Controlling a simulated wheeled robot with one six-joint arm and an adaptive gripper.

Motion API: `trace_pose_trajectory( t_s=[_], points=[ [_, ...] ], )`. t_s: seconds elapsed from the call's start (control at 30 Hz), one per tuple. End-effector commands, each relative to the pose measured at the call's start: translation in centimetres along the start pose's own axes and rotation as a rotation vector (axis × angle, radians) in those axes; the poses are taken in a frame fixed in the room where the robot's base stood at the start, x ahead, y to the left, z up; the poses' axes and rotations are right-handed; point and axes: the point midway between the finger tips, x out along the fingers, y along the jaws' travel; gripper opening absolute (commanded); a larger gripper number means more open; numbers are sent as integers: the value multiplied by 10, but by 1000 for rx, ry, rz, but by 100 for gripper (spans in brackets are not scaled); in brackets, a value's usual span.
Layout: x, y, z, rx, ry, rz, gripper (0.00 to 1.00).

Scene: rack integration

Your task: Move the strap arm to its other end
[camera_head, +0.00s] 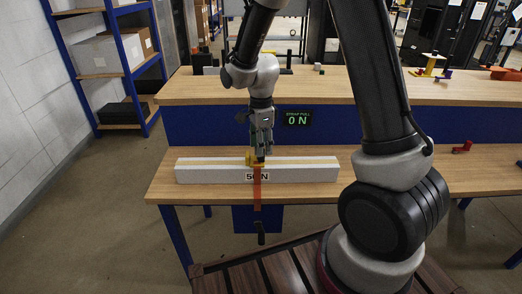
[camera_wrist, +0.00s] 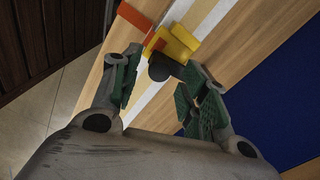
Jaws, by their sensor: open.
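A long white block (camera_head: 315,174) lies on the front bench with a pale yellow strip along its top and a "50 N" label on its front. A yellow buckle (camera_head: 250,159) sits on it; in the wrist view the buckle (camera_wrist: 180,42) has an orange-red strap (camera_wrist: 134,17) beside it. That strap (camera_head: 257,195) hangs down over the bench front to a black end (camera_head: 261,233). My gripper (camera_head: 261,150) is above the buckle, pointing down. In the wrist view its green-padded fingers (camera_wrist: 160,65) are apart, with a dark round knob (camera_wrist: 160,70) between them, beside the yellow part.
A dark display (camera_head: 297,119) reads "STRAP PULL 0 N" on the blue panel behind. The raised back shelf (camera_head: 190,90) holds small items. A small red object (camera_head: 462,147) lies on the bench at right. The bench left of the block is narrow.

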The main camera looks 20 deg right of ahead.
Motion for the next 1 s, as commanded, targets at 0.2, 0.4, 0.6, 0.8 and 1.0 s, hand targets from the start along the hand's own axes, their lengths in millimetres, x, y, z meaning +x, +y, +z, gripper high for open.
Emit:
trace_pose_trajectory(
  t_s=[0.2, 0.4, 0.6, 0.8, 1.0],
  points=[
    [-51, -1, 0, 0, -2, -6, 44],
    [-83, -1, 0, 0, -1, -3, 44],
    [-93, 0, 0, 0, 0, -1, 44],
    [-93, 0, 0, 0, 0, 0, 42],
    [-102, 3, -47, 111, -9, -17, 6]
  ],
)
